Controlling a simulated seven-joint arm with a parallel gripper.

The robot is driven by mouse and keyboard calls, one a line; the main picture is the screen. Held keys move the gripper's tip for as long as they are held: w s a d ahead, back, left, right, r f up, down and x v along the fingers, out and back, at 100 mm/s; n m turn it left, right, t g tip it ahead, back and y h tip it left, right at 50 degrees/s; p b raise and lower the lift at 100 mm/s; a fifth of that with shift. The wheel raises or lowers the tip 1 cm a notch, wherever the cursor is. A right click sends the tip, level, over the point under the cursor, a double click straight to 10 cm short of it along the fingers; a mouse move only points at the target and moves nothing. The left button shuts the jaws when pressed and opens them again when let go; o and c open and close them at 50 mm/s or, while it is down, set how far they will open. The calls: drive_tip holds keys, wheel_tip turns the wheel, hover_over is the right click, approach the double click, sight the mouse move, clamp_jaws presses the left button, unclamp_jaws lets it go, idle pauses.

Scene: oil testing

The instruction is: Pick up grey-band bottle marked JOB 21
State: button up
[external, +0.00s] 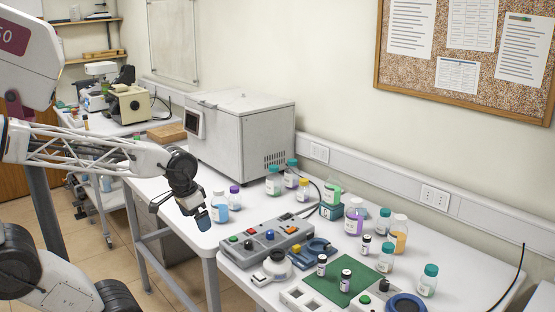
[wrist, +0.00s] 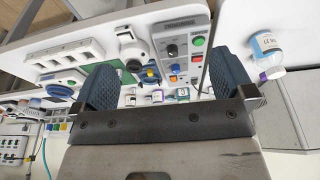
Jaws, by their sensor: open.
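My gripper (external: 196,212) is in the air at the left edge of the benches, with its fingers pointing down. In the wrist view my gripper (wrist: 167,80) has its two blue-grey fingers wide apart, with nothing held between them. All are well to the right of my gripper.
A blue-liquid bottle (external: 220,211) stands close to the right of my gripper; a purple-capped bottle (external: 234,197) is beside it. A grey button box (external: 265,240) lies between my gripper and the small bottles. Teal-capped bottles, including one (external: 428,281), stand around. A large white machine (external: 245,135) stands behind.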

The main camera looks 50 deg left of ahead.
drive_tip(key=w+v, duration=0.1)
drive_tip(key=v, duration=0.4)
drive_tip(key=w+a+r+t+y, duration=0.1)
drive_tip(key=w+r+t, duration=0.1)
drive_tip(key=w, duration=0.8)
drive_tip(key=w+r+t+y, duration=0.1)
drive_tip(key=w+r+t, duration=0.2)
drive_tip(key=w, duration=0.7)
drive_tip(key=w+d+r+m+t, duration=0.1)
drive_tip(key=w+d+t, duration=0.1)
drive_tip(key=w, duration=0.5)
drive_tip(key=w+d+r+m+t, duration=0.1)
drive_tip(key=w+r, duration=0.1)
drive_tip(key=w, duration=0.5)
drive_tip(key=m+g+h, duration=0.2)
drive_tip(key=m+h, duration=0.6)
drive_tip(key=h, duration=0.4)
hover_over(391, 227)
drive_tip(key=s+a, duration=0.3)
wheel_tip(391, 227, down, 9)
wheel_tip(391, 227, down, 17)
drive_tip(key=shift+w+a+r, duration=0.1)
drive_tip(key=shift+a+r, duration=0.05)
